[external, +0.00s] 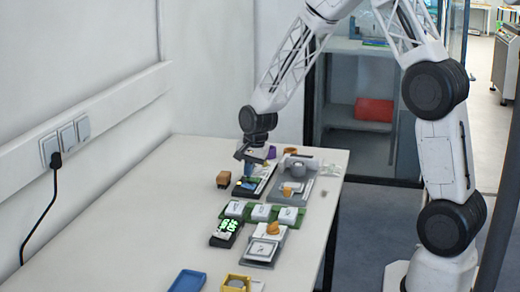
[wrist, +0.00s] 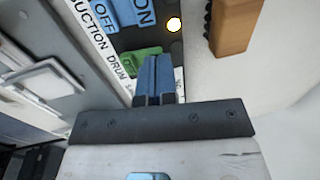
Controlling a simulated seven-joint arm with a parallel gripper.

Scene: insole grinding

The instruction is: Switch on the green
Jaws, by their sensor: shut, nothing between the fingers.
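A black switch panel (external: 266,181) lies on the table below my gripper. In the wrist view, a green switch (wrist: 130,70) sits beside the "DRUM" label, partly hidden behind my fingers. A blue switch (wrist: 105,15) marked OFF and ON sits beside the "SUCTION" label. A round white light (wrist: 174,24) glows near the blue ON side. My gripper (wrist: 156,62) is shut and empty, with its blue fingertips over or against the green switch's ON side. I cannot tell whether they touch it. In the external view my gripper (external: 249,170) points down at the panel.
A brown block (external: 223,179) stands left of the panel and also shows in the wrist view (wrist: 234,25). A grey machine (external: 297,180) is at the right. A green tray (external: 262,213) with white pieces, a scale with green digits (external: 226,232) and a blue tray (external: 187,281) are nearer.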

